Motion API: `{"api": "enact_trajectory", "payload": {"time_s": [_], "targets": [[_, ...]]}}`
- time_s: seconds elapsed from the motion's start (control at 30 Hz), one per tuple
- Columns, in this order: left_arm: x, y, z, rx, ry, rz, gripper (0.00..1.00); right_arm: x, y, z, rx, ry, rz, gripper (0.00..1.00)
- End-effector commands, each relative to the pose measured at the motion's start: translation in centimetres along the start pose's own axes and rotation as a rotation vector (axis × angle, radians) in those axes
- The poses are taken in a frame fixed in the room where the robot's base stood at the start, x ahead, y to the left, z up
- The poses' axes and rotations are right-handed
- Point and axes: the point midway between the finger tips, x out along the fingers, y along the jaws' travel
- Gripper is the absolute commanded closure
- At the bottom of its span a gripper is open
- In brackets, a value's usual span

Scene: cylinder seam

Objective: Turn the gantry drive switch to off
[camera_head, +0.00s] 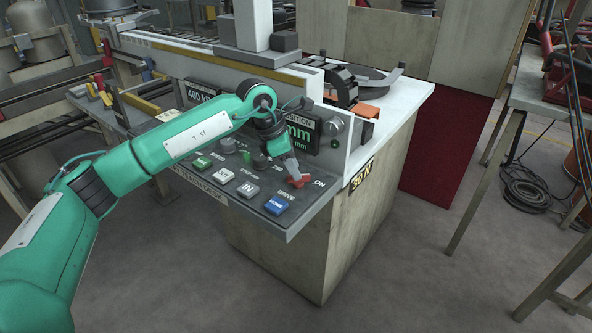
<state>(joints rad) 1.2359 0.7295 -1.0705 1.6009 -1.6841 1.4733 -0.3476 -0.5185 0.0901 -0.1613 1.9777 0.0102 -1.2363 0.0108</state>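The gantry drive switch (300,182) is a small red knob near the right end of the sloping grey control panel (222,197). "ON" is printed to its right and "DRIVE" in front of it. My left gripper (292,172) points down at the switch from behind and left, its tips at or just above the red knob. The fingers are small and dark here, so I cannot tell whether they are open, shut or touching it. They hide part of the panel behind the knob, and no "OFF" mark shows. My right gripper is not in view.
Blue (276,205), white (248,189) and green (200,162) buttons sit on the panel left of the switch. A display (303,133) and upright panel wall stand behind. Machinery and an orange block (365,110) are on the bench top. The floor to the front right is clear.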

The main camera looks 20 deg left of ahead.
Motion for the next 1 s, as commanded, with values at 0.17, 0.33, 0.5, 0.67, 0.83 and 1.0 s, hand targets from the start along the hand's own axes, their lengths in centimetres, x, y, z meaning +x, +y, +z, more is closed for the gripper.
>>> {"api": "enact_trajectory", "payload": {"time_s": [0.17, 0.33, 0.5, 0.67, 0.83, 1.0], "targets": [[1.8, 0.0, 0.0, 0.0, 0.001, -0.001, 0.69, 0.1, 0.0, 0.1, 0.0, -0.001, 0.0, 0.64], [2.2, 0.0, 0.0, 0.0, 0.0, 0.0, 0.69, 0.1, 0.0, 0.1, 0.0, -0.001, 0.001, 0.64], [2.2, 0.0, 0.0, 0.0, 0.0, 0.0, 0.69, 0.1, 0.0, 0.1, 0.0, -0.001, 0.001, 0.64], [2.1, 0.0, 0.0, 0.0, 0.0, 0.0, 0.99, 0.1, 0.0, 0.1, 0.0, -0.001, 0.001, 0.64], [2.1, 0.0, 0.0, -0.001, 0.0, 0.0, 1.0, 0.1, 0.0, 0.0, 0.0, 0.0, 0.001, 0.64], [2.1, 0.0, 0.0, -0.018, 0.0, 0.008, 1.0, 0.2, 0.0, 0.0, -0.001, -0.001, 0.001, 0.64]]}}
